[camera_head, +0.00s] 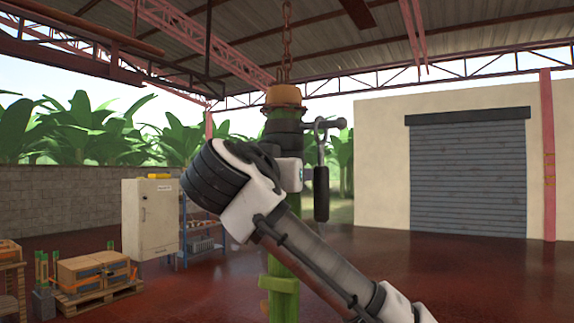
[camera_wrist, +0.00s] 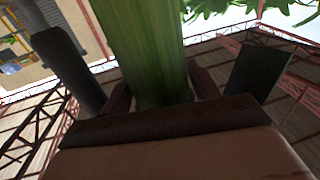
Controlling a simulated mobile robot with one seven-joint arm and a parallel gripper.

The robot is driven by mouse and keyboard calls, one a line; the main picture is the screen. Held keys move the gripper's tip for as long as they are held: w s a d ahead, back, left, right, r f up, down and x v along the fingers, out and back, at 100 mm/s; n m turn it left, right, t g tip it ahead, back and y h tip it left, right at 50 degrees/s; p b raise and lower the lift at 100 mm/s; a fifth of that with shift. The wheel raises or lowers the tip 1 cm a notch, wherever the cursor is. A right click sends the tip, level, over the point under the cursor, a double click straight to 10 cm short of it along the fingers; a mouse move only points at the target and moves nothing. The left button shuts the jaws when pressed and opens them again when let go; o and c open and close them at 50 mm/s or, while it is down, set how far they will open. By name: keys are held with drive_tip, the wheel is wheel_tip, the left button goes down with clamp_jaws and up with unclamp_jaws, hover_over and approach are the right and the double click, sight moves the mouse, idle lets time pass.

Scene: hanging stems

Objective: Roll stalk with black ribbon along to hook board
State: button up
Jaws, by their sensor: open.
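A thick green stalk (camera_head: 283,285) hangs upright in the middle of the head view, below an orange-brown cap (camera_head: 284,96) and a rusty chain (camera_head: 287,45). My arm crosses in front and hides part of it. In the wrist view my gripper (camera_wrist: 158,62) is open, with one dark finger on each side of the stalk (camera_wrist: 145,45) and gaps between. A dark brown band borders the stalk at the bottom of that view. I cannot make out a black ribbon for certain; dark parts near the stalk's top blend with my wrist. I cannot identify the hook board.
A dark handle (camera_head: 321,194) hangs from a metal hook right of the stalk. A pale cabinet (camera_head: 150,218), a blue rack (camera_head: 203,243) and a pallet with wooden crates (camera_head: 95,272) stand at left. Red floor (camera_head: 480,280) is clear at right, before a shuttered wall (camera_head: 468,180).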

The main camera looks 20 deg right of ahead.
drive_tip(key=shift+w+d, duration=0.45)
drive_tip(key=shift+w, duration=0.05)
drive_tip(key=c, duration=1.1)
